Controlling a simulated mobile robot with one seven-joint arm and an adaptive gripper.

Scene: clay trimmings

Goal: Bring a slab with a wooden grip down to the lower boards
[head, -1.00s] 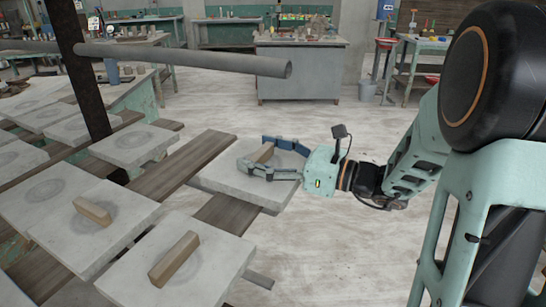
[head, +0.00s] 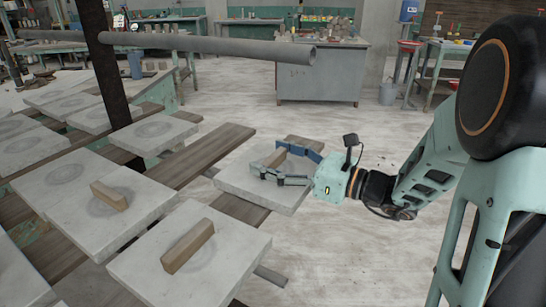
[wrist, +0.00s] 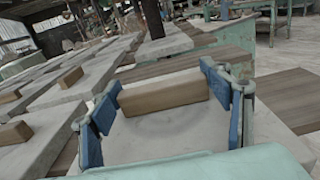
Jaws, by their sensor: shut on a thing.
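A pale grey slab (head: 285,196) with a wooden grip (head: 274,158) on top is at the right end of the lower boards in the head view. My gripper (head: 267,161) is shut on that wooden grip, one blue finger at each end. In the wrist view the grip (wrist: 165,93) lies between the fingers, and the slab (wrist: 165,135) is level below it. Lower boards show in front of the slab (head: 238,208) and behind it (head: 303,143). I cannot tell whether the slab touches them.
Two more slabs with wooden grips (head: 215,250) (head: 140,218) lie to the left, near the held slab. Several slabs without visible grips are farther back. A dark post (head: 108,75) and a grey horizontal pipe (head: 215,45) stand above them. Open floor (head: 350,240) is at right.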

